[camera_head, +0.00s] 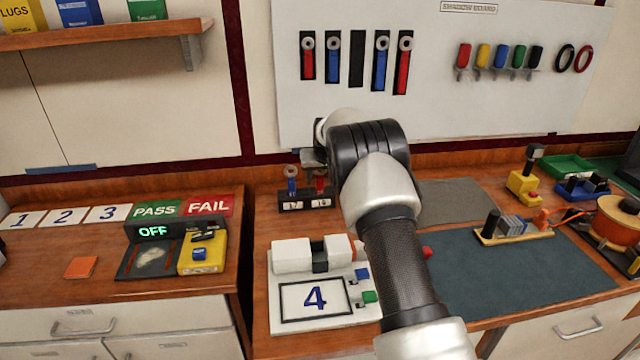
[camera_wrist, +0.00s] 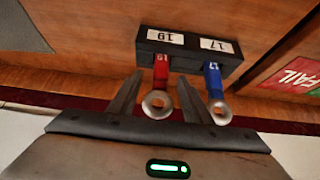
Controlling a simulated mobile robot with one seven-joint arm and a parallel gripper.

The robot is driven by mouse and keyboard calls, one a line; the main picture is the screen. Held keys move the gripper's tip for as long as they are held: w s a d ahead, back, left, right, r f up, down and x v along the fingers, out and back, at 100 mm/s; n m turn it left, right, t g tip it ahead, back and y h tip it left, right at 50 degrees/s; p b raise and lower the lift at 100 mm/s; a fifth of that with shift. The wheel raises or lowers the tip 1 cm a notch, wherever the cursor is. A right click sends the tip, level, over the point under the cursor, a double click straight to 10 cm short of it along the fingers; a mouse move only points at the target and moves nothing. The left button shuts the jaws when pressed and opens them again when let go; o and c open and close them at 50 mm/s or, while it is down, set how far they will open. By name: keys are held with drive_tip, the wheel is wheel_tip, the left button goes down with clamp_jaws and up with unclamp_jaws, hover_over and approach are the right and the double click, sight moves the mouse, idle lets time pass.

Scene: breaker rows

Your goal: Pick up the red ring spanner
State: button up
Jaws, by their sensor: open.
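A red ring spanner (camera_wrist: 160,72) stands ring-up in a black rack (camera_wrist: 188,56) at the slot labelled 19. A blue ring spanner (camera_wrist: 213,82) stands beside it at the slot labelled 17. In the head view the red spanner (camera_head: 320,183) is partly hidden beside my arm, and the blue one (camera_head: 291,181) stands to its left. My gripper (camera_wrist: 160,80) is open. In the wrist view its fingers lie on either side of the red spanner; contact cannot be told. The right finger appears between the red and blue spanners.
More red and blue ring spanners hang on the white wall board (camera_head: 440,110). A white device (camera_head: 305,258) with a card marked 4 stands in front of the rack. A tester (camera_head: 165,255) reading OFF stands left. The dark mat (camera_head: 520,275) has free room.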

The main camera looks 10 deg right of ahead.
clamp_jaws()
